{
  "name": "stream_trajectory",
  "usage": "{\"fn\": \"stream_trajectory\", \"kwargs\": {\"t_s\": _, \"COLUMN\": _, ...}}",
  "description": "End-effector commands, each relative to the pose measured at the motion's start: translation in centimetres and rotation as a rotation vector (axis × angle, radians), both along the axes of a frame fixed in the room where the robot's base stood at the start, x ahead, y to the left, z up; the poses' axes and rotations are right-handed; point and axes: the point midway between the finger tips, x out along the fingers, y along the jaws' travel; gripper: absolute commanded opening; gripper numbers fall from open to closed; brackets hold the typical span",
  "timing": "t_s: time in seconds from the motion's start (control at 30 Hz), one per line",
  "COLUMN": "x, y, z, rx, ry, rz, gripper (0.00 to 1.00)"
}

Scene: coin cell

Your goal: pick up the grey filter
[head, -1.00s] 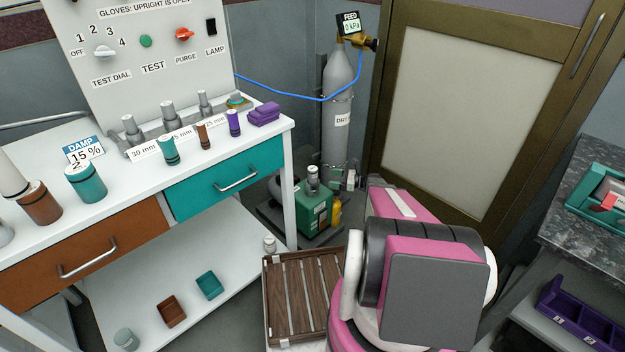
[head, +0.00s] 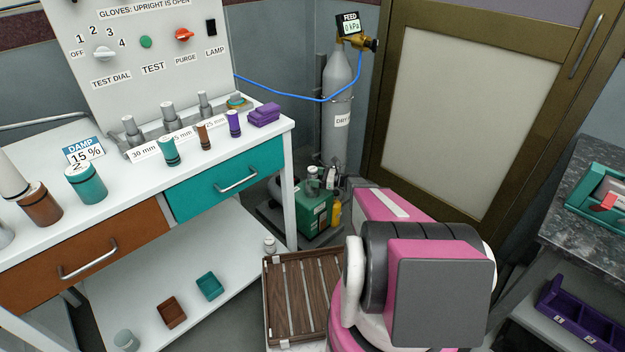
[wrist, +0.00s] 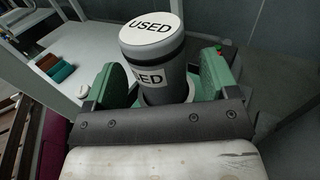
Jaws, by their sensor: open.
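The grey filter (wrist: 168,62) is an upright cylinder in the wrist view, with a white top and a white side label, both reading USED. It stands between the two green jaws of my gripper (wrist: 160,72). The jaws are open, one on each side; small gaps seem to show, and I cannot tell if either touches. The filter's lower end is partly hidden by the gripper body. In the head view the filter (head: 313,181) stands on the green pump unit (head: 313,213) on the floor, with my gripper close at its right, small and partly hidden by my arm.
The white bench (head: 292,185) stands to the left, with a lower shelf holding small coloured bins. The gas cylinder (head: 340,140) rises behind the pump unit. A yellow bottle (head: 336,213) stands beside the pump. A brown slatted crate (head: 300,255) is nearer me.

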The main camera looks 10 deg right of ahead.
Motion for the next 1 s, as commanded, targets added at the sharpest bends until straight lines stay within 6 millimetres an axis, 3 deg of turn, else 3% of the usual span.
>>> {"fn": "stream_trajectory", "kwargs": {"t_s": 0.1, "x": 0.5, "y": 1.0, "z": 0.0, "rx": 0.001, "ry": 0.0, "rz": 0.001, "gripper": 0.8}}
{"fn": "stream_trajectory", "kwargs": {"t_s": 0.3, "x": 0.5, "y": 1.1, "z": 0.0, "rx": 0.001, "ry": 0.0, "rz": 0.0, "gripper": 0.8}}
{"fn": "stream_trajectory", "kwargs": {"t_s": 0.33, "x": 0.5, "y": 1.1, "z": 0.0, "rx": 0.001, "ry": 0.0, "rz": 0.0, "gripper": 0.73}}
{"fn": "stream_trajectory", "kwargs": {"t_s": 0.47, "x": 0.5, "y": 1.1, "z": 0.0, "rx": 0.001, "ry": 0.0, "rz": 0.0, "gripper": 0.31}}
{"fn": "stream_trajectory", "kwargs": {"t_s": 0.5, "x": 0.5, "y": 1.1, "z": 0.0, "rx": 0.0, "ry": 0.0, "rz": 0.0, "gripper": 0.25}}
{"fn": "stream_trajectory", "kwargs": {"t_s": 0.83, "x": 0.4, "y": 1.1, "z": 0.2, "rx": 0.001, "ry": 0.0, "rz": 0.0, "gripper": 0.25}}
{"fn": "stream_trajectory", "kwargs": {"t_s": 1.0, "x": 0.4, "y": 1.1, "z": 1.2, "rx": 0.001, "ry": -0.001, "rz": 0.0, "gripper": 0.25}}
